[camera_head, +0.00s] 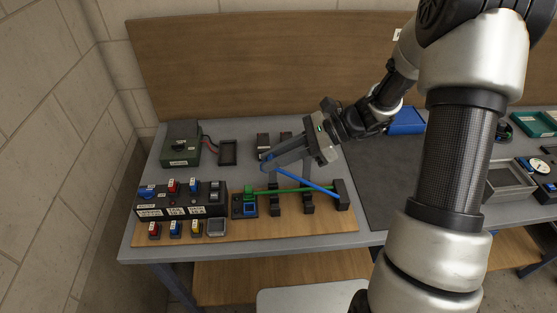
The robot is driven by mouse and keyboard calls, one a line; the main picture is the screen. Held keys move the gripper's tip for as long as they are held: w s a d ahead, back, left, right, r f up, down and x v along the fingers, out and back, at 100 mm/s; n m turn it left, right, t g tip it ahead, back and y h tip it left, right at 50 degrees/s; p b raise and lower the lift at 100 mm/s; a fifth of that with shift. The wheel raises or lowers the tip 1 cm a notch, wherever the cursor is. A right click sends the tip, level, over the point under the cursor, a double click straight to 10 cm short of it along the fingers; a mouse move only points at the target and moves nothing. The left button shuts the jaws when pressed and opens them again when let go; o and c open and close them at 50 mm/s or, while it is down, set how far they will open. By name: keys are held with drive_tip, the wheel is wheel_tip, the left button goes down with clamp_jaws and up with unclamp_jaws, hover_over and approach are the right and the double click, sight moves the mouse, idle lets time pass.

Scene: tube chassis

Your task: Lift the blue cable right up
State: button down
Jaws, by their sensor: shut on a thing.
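The blue cable (308,181) slants from my gripper's fingers at the upper left down to a black block (342,195) at the right. My gripper (267,161) reaches in from the right and is shut on the blue cable near its upper left end. The grip point itself is small and partly covered by the fingers. The held end is above the board, while the right end meets the black block.
A green cable (292,190) runs level below the blue one across black clips. A black switch box (180,200) stands left on the wooden board (270,228). A green box (181,145) sits behind. A dark mat (385,190) gives free room right of the board.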

drive_tip(key=shift+w+d+r, duration=0.1)
drive_tip(key=shift+r, duration=0.15)
drive_tip(key=c, duration=1.9)
unclamp_jaws()
drive_tip(key=shift+d, duration=0.1)
drive_tip(key=b+v, duration=0.1)
drive_tip(key=v, duration=1.6)
drive_tip(key=shift+d, duration=0.2)
